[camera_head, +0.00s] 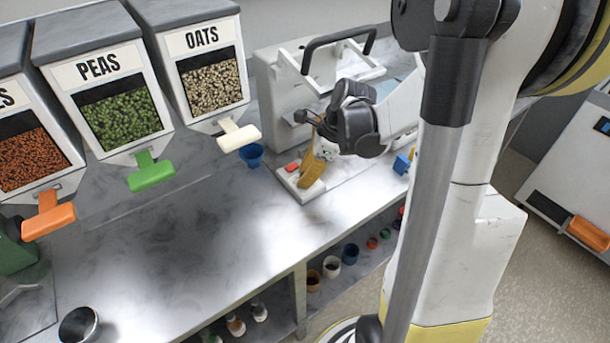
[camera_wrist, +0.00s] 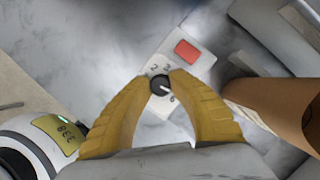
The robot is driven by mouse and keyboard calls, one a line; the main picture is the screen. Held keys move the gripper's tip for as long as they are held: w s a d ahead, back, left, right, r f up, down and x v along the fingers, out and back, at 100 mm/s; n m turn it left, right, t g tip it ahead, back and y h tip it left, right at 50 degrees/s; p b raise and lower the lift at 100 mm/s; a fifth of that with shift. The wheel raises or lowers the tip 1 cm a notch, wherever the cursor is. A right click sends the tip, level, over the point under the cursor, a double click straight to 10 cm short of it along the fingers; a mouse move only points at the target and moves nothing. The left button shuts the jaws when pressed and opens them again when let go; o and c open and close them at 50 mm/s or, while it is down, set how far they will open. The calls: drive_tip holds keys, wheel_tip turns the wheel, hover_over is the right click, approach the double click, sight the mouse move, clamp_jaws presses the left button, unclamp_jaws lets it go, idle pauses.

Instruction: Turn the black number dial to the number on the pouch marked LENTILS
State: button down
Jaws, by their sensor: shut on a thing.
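The black number dial (camera_wrist: 159,84) sits on a pale plate in the wrist view, with a white pointer mark on its face. Digits 2, 3 and what looks like a 6 show around it; the pointer seems to face lower right, towards the 6. My gripper (camera_wrist: 158,80) has its two yellow fingers closed on the dial from both sides. In the head view my gripper (camera_head: 311,184) reaches down to the small panel at the machine's front, and the dial is hidden. No LENTILS marking is readable in either view.
A red button (camera_wrist: 187,50) is beside the dial. A brown rounded object (camera_wrist: 265,105) lies close to the right finger. The grey machine (camera_head: 285,85) with a black handle stands behind. PEAS (camera_head: 105,100) and OATS (camera_head: 207,75) dispensers are left. The counter's front left is mostly clear.

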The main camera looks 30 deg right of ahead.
drive_tip(key=c, duration=1.1)
unclamp_jaws()
drive_tip(key=shift+c, duration=0.2)
drive_tip(key=shift+s+d+r, duration=0.15)
drive_tip(key=shift+d+r, duration=0.05)
drive_tip(key=shift+r, duration=0.25)
drive_tip(key=shift+s+d+r, duration=0.75)
drive_tip(key=shift+d+r, duration=0.1)
drive_tip(key=shift+r, duration=0.05)
drive_tip(key=s+d, duration=0.4)
drive_tip(key=d, duration=0.1)
drive_tip(key=s+d, duration=0.2)
drive_tip(key=d, duration=0.1)
drive_tip(key=shift+s, duration=0.3)
